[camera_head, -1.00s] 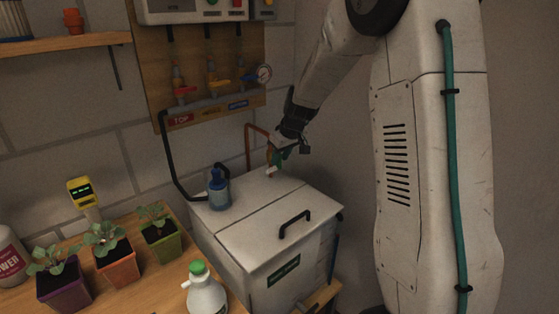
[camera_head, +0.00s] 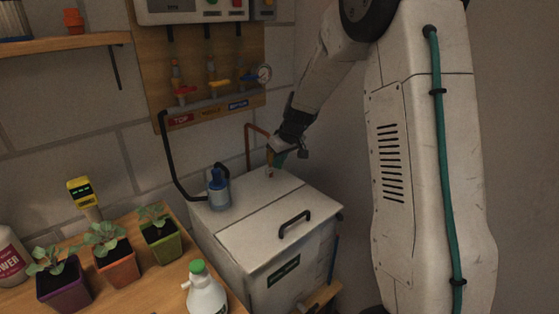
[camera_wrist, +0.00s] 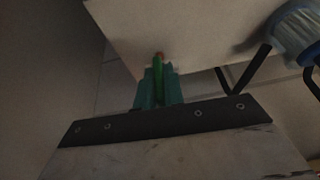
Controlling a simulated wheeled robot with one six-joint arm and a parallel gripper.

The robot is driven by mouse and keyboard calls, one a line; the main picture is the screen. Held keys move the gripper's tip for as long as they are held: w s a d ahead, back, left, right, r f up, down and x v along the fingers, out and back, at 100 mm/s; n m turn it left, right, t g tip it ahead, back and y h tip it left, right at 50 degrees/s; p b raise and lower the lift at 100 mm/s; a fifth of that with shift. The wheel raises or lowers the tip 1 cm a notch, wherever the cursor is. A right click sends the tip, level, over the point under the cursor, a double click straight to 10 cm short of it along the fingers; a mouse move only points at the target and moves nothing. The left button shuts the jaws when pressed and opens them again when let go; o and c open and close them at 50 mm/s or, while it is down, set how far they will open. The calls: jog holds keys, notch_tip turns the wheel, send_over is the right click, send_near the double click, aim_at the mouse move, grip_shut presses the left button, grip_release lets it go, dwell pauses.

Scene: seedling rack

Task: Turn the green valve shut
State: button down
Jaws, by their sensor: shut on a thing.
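The green valve shows in the wrist view as a green handle (camera_wrist: 158,68) between the teal fingers of my gripper (camera_wrist: 159,84), which are shut on it. In the head view my gripper (camera_head: 275,158) is at the back right of the white tank's lid, by the copper pipe (camera_head: 249,145) that runs down the wall. There the valve is mostly hidden by my fingers, and only a small fitting (camera_head: 270,172) shows below them. How far the handle is turned cannot be told.
Red, yellow and blue valves (camera_head: 213,83) sit on the wall board. Potted seedlings and a green-capped jug (camera_head: 205,290) stand on the bench at left.

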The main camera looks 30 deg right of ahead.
jog(key=m+y, duration=0.1)
jog(key=y, duration=0.3)
jog(key=shift+d+g, duration=0.2)
jog(key=shift+g, duration=0.2)
jog(key=m+y, duration=0.1)
jog(key=y, duration=0.3)
jog(key=shift+d+f, duration=0.1)
jog(key=shift+f, duration=0.05)
jog(key=m+y, duration=0.1)
jog(key=y, duration=0.3)
jog(key=shift+f+y, duration=0.1)
jog(key=shift+y, duration=0.2)
jog(key=shift+m+y, duration=0.7)
jog(key=shift+y, duration=1.1)
jog(key=c, duration=1.5)
grip_release()
